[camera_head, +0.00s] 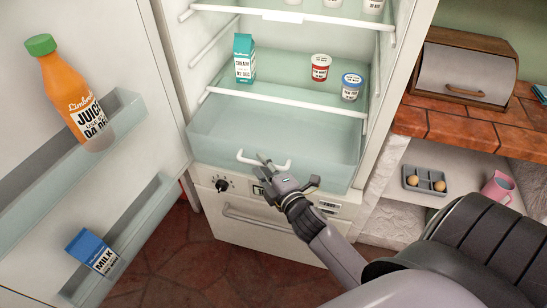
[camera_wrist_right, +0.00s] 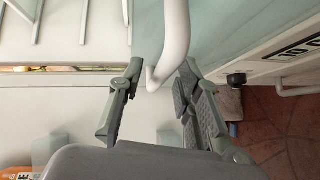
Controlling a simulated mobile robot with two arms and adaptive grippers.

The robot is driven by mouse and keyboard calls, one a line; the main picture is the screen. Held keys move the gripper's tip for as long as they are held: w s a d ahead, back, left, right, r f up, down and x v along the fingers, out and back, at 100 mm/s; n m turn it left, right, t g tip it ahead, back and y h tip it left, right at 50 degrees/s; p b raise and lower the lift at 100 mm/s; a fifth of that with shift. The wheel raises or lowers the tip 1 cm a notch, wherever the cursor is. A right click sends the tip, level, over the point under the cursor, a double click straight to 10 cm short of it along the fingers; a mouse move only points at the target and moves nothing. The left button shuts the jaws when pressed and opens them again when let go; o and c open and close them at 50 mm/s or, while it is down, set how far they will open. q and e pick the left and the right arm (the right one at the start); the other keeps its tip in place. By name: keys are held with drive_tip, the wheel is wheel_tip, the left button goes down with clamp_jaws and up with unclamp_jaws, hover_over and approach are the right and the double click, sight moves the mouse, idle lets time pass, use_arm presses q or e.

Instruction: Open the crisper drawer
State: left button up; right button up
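The crisper drawer (camera_head: 222,150) is a pale translucent green bin at the bottom of the open fridge. How far it stands out is hard to tell. Its white bar handle (camera_head: 249,160) is on the front, low down; it also shows in the right wrist view (camera_wrist_right: 176,35). My right gripper (camera_head: 288,172) is at the handle's right part. In the right wrist view my gripper's fingers (camera_wrist_right: 161,67) are apart, with the curved end of the handle between them. I see no clear grip on it. My left gripper is not in view.
The open fridge door (camera_head: 105,40) at the left holds a juice bottle (camera_head: 68,90) and a milk carton (camera_head: 92,252). A cream carton (camera_head: 244,58) and two tubs (camera_head: 320,68) stand above the drawer. Below is a panel with a knob (camera_head: 222,185). Right is a counter (camera_head: 460,130) with a bread box (camera_head: 462,72).

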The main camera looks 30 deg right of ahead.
drive_tip(key=s+r, duration=0.1)
drive_tip(key=s, duration=1)
drive_tip(key=shift+a+r, duration=0.3)
drive_tip(key=shift+a, duration=0.05)
drive_tip(key=s+a+f+m+g, duration=0.1)
drive_tip(key=s+f+m+g, duration=0.15)
drive_tip(key=f, duration=0.75)
drive_tip(key=s+a+f+m+g+y, duration=0.1)
drive_tip(key=s+f+m+g, duration=0.15)
drive_tip(key=f, duration=0.75)
drive_tip(key=s+a+f+m+g, duration=0.2)
drive_tip(key=s+f, duration=0.1)
drive_tip(key=f, duration=0.8)
drive_tip(key=s+f+m+g, duration=0.3)
drive_tip(key=s+f, duration=0.6)
drive_tip(key=s, duration=0.3)
drive_tip(key=s+f+m+g, duration=0.3)
drive_tip(key=s+f+g, duration=0.2)
drive_tip(key=s+f, duration=0.4)
drive_tip(key=s, duration=0.3)
drive_tip(key=shift+s+d+f, duration=0.15)
drive_tip(key=shift+f, duration=0.05)
